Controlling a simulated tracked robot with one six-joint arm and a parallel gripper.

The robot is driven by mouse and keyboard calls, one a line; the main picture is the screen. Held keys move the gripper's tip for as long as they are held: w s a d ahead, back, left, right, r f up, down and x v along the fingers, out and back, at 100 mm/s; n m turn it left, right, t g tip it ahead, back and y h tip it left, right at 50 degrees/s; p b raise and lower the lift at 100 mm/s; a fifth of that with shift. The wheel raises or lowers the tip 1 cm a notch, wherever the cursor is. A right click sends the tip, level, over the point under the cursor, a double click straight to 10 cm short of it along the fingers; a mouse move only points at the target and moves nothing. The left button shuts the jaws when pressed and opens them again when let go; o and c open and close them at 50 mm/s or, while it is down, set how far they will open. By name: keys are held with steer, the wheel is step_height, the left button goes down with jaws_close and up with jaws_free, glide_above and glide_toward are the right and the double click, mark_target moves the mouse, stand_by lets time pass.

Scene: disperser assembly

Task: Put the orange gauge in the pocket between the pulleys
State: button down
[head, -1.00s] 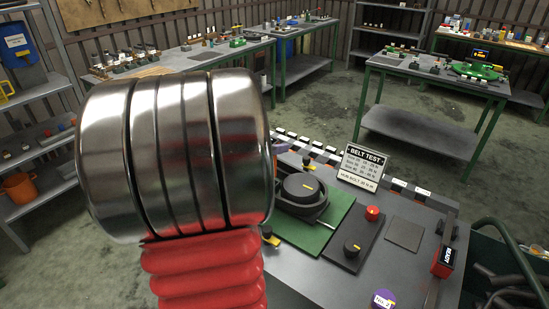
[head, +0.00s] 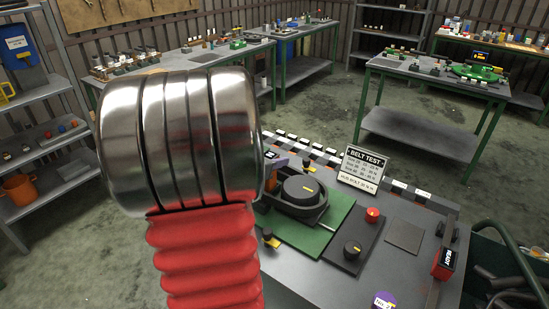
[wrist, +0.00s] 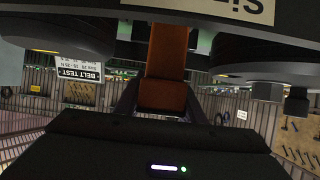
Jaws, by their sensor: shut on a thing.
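In the wrist view my gripper (wrist: 162,90) is shut on the orange gauge (wrist: 165,58), one dark finger on each side of it. The gauge reaches forward from the fingers, between a dark round pulley (wrist: 62,32) at the left and another (wrist: 262,62) at the right. I cannot tell whether its far end is inside the pocket. In the head view one black pulley (head: 300,187) with a yellow mark shows on the green plate (head: 325,232). My arm covers the left part of the rig and most of the gripper there.
The "BELT TEST" sign (head: 362,168) stands behind the rig. A dark panel with a red button (head: 372,214) and a black knob (head: 352,249) lies to its right. A purple round thing (head: 384,300) is at the front.

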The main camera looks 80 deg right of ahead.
steer(key=c, duration=1.2)
jaws_free()
steer(key=shift+f, duration=0.1)
steer(key=shift+o, duration=0.2)
steer(key=shift+w+a+r, duration=0.2)
steer(key=shift+a+r, duration=0.15)
steer(key=shift+a, duration=0.05)
steer(key=v, duration=1.1)
